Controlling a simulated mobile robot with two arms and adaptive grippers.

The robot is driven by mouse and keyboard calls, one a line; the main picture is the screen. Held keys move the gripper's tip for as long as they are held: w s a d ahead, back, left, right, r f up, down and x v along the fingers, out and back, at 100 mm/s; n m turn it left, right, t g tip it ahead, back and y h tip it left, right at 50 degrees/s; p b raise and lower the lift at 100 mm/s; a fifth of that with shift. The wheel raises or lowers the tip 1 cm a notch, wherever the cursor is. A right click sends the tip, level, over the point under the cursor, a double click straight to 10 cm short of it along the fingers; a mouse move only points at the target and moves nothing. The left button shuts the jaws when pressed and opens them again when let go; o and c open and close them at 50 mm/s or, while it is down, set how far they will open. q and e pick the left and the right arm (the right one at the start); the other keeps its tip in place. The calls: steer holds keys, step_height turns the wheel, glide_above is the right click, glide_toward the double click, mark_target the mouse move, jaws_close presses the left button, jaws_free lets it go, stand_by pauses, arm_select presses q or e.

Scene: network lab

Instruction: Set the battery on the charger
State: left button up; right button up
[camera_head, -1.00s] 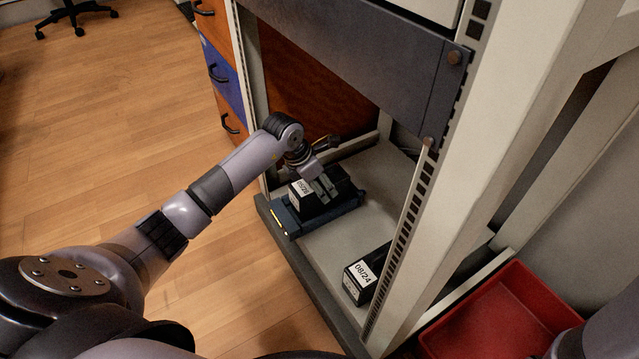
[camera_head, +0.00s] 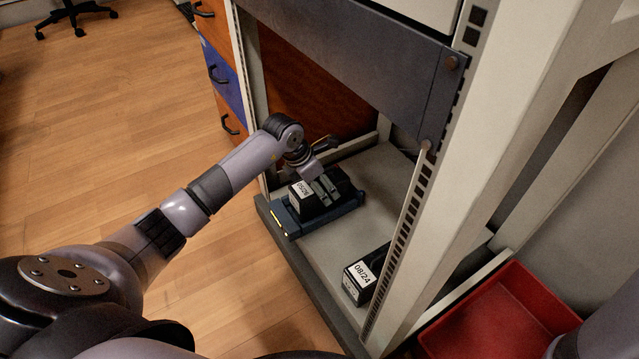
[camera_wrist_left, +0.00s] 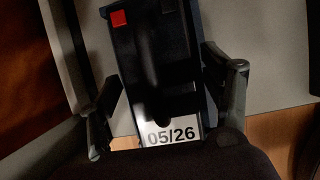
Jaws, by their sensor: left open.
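A black battery (camera_head: 311,207) with a white 05/26 label sits on the blue charger (camera_head: 288,226) at the left of the rack's bottom shelf. My left gripper (camera_head: 323,188) is at the top of this battery. In the left wrist view the same battery (camera_wrist_left: 155,70) lies between the open fingers (camera_wrist_left: 166,105), with a red square at its far end. I cannot tell whether either finger touches it. A second black battery (camera_head: 351,287), labelled 08/24, stands on the shelf near the right post. My right gripper is out of view.
The rack's bottom shelf (camera_head: 330,256) is clear between the charger and the second battery. A grey panel (camera_head: 370,60) hangs above, and a perforated post (camera_head: 405,235) stands at the right. A red bin (camera_head: 505,315) is outside the rack.

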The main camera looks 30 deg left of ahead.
arm_select(q)
steer(key=shift+s+f, duration=0.1)
steer(key=shift+f, duration=0.15)
steer(key=v, duration=1.1)
steer(key=shift+r, duration=0.3)
steer(key=shift+a+r, duration=0.15)
steer(key=shift+r, duration=0.25)
steer(key=shift+s, duration=0.1)
